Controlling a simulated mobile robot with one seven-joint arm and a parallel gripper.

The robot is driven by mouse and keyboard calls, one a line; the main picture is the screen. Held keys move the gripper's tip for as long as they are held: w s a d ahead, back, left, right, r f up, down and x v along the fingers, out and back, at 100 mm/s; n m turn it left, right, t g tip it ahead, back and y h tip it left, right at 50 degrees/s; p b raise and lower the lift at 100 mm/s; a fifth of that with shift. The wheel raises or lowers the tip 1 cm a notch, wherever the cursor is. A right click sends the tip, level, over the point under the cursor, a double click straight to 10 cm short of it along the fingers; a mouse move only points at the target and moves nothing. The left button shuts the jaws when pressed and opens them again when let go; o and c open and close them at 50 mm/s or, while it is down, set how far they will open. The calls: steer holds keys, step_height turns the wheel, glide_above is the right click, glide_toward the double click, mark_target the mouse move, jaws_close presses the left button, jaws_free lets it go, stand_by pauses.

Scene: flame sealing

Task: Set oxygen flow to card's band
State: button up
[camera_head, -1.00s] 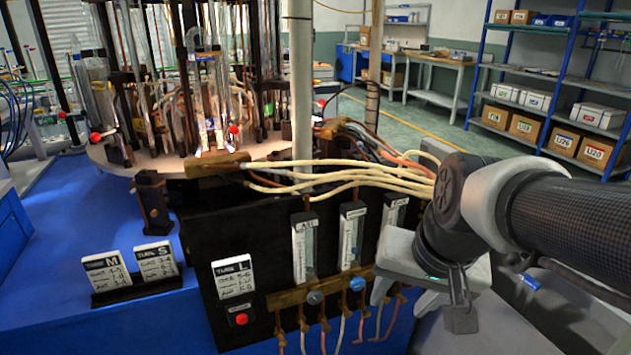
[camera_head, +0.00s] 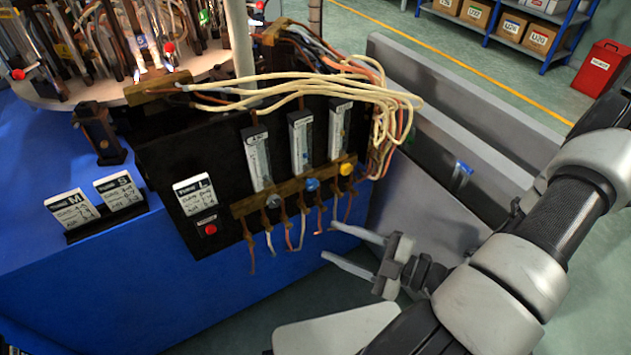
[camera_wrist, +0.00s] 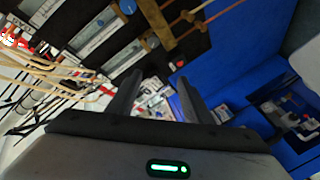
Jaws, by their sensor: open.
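A black panel (camera_head: 170,150) carries three flowmeter tubes: left (camera_head: 257,160), middle (camera_head: 301,142) and right (camera_head: 339,130). Below them a brass manifold (camera_head: 240,208) has a grey knob (camera_head: 273,201), a blue knob (camera_head: 312,185) and a yellow knob (camera_head: 346,169). The tube labels are too small to read surely. A card marked L (camera_head: 195,194) is on the panel's left, its handwritten bands not legible. My gripper (camera_head: 328,243) is open and empty, below and in front of the manifold, apart from the knobs. Its fingers (camera_wrist: 156,95) also show in the wrist view.
Cards M (camera_head: 72,208) and S (camera_head: 120,189) stand in a holder on the blue bench. A red button (camera_head: 210,229) is under card L. Pale hoses (camera_head: 330,85) arch above the tubes; thin lines hang below the manifold. A grey wall (camera_head: 480,130) stands to the right.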

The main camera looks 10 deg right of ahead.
steer(key=w+d+f+m+t+h+p, duration=0.15)
steer(key=d+m+t+h, duration=0.35)
steer(key=m, duration=0.8)
steer(key=m+h+b, duration=0.2)
steer(key=b, duration=0.1)
glide_toward(313, 187)
steer(key=shift+t, duration=0.4)
steer(key=x, duration=0.8)
steer(key=shift+f, duration=0.3)
steer(key=shift+p, duration=0.35)
steer(key=c, duration=1.1)
